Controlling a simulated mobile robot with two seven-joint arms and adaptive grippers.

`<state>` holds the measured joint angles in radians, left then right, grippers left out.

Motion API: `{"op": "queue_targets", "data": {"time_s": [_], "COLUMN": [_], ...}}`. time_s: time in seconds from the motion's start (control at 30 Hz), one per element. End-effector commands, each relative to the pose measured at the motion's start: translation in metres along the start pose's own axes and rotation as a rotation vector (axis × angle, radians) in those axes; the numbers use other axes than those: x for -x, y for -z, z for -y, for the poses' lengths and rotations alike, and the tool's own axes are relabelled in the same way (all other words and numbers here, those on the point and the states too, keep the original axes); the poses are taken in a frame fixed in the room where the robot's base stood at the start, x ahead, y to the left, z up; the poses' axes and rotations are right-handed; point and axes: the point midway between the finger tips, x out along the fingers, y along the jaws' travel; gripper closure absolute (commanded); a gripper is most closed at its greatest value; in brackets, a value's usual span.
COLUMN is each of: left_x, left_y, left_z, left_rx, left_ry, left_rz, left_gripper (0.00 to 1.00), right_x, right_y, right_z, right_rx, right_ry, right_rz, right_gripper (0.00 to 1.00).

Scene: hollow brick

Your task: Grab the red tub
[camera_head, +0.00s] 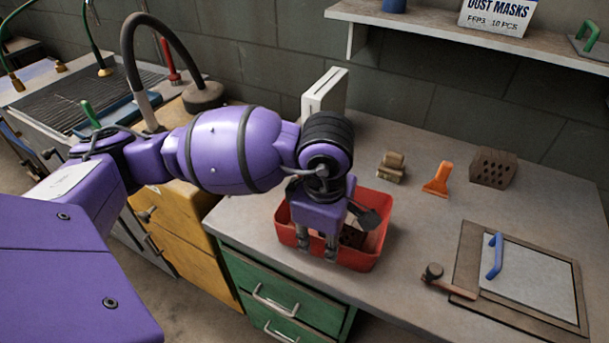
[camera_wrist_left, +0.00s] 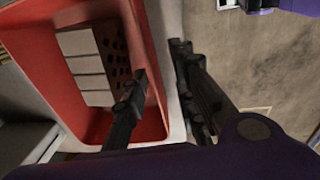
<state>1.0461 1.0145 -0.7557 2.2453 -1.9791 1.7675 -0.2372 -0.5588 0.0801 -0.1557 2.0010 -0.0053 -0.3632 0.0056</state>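The red tub (camera_head: 363,262) stands on the grey worktop near its front edge, partly hidden by my left arm. A brown brick with holes (camera_head: 352,237) lies inside it; the left wrist view shows its holed face (camera_wrist_left: 115,50) beside pale blocks (camera_wrist_left: 88,68). My left gripper (camera_head: 316,246) points down at the tub's front left part. In the left wrist view, the gripper (camera_wrist_left: 161,62) is open, with one finger over the tub's inside and the other outside its red wall (camera_wrist_left: 157,78). I cannot tell whether either finger touches the wall. My right gripper is not in view.
Behind the tub are a white upright box (camera_head: 325,92), a small tan block (camera_head: 391,167), an orange scraper (camera_head: 437,180) and a holed brick (camera_head: 493,168). A framed panel with a blue handle (camera_head: 495,256) lies at right. A shelf (camera_head: 440,28) hangs above.

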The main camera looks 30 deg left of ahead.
Motion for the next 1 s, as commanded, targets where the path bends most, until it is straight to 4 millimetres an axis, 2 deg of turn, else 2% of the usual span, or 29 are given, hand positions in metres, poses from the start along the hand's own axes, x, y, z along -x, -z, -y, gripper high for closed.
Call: {"op": "queue_targets", "data": {"time_s": [0.3, 0.6, 0.8, 1.0], "left_x": [-0.041, -0.047, -0.046, -0.046], "left_y": [-0.001, -0.001, -0.001, -0.001], "left_z": [-0.008, -0.008, -0.008, -0.008], "left_rx": [0.000, -0.001, -0.001, 0.000], "left_ry": [-0.002, -0.004, -0.003, -0.003], "left_rz": [0.003, 0.004, 0.004, 0.004], "left_gripper": [0.75, 0.75, 1.00, 1.00], "right_x": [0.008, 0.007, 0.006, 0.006], "right_y": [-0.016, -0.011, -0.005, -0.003], "right_z": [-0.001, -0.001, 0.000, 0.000], "right_rx": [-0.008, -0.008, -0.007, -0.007], "right_ry": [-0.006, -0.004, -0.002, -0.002], "right_rz": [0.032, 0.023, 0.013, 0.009], "right_gripper": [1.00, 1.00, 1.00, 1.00]}}
